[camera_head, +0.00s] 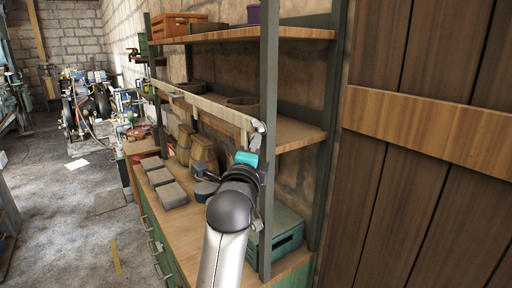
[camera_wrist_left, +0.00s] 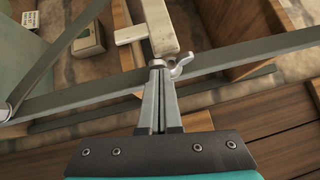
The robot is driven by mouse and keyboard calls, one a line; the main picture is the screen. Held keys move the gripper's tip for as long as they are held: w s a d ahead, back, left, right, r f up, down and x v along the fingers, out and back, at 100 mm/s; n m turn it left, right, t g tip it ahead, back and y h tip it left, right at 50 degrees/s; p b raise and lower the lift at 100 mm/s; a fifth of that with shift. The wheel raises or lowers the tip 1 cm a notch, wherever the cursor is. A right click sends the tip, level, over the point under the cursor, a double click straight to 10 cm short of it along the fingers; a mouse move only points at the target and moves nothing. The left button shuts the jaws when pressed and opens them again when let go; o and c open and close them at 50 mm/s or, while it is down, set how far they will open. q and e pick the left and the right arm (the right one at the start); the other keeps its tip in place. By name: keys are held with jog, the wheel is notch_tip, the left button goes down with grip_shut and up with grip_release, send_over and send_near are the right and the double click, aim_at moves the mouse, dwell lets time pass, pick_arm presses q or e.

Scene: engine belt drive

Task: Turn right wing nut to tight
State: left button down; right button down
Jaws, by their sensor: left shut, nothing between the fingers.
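The right wing nut (camera_wrist_left: 181,66) is pale metal with spread wings. It sits at the end of a pale wooden bar (camera_wrist_left: 157,25), by a grey shelf post (camera_wrist_left: 240,58). In the head view the wing nut (camera_head: 259,126) shows at the bar's (camera_head: 205,103) right end. My left gripper (camera_wrist_left: 157,66) is shut and empty, its fingertips just left of the wing nut in the wrist view. I cannot tell whether they touch it. In the head view the left gripper (camera_head: 252,142) is just below the nut, partly hidden by its teal body. My right gripper is not in view.
Shelves (camera_head: 300,134) stand behind the bar, with a wooden crate (camera_head: 180,25) on top. Below, a workbench (camera_head: 195,225) holds barrels (camera_head: 203,152), grey blocks (camera_head: 160,177) and a green box (camera_head: 282,235). A plank door (camera_head: 425,185) closes off the right. Open floor lies left.

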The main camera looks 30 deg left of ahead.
pick_arm(q)
jog(key=shift+w+a+f+m+t+h+b, duration=0.25)
jog(key=shift+a+m+t+h+b, duration=0.35)
jog(key=shift+m+t+h+b, duration=1.85)
jog(key=shift+w+a+f+m+t+h+b, duration=0.45)
jog(key=shift+m+h+b, duration=0.9)
jog(key=shift+m+b, duration=2.65)
jog(key=shift+w+a+f+m+t+h+b, duration=0.1)
jog(key=shift+a+m+t+h+b, duration=0.65)
jog(key=shift+m+t+h+b, duration=1.65)
jog(key=shift+m+g+y+b, duration=0.5)
jog(key=shift+m+g+b, duration=0.25)
jog(key=shift+g+b, duration=0.35)
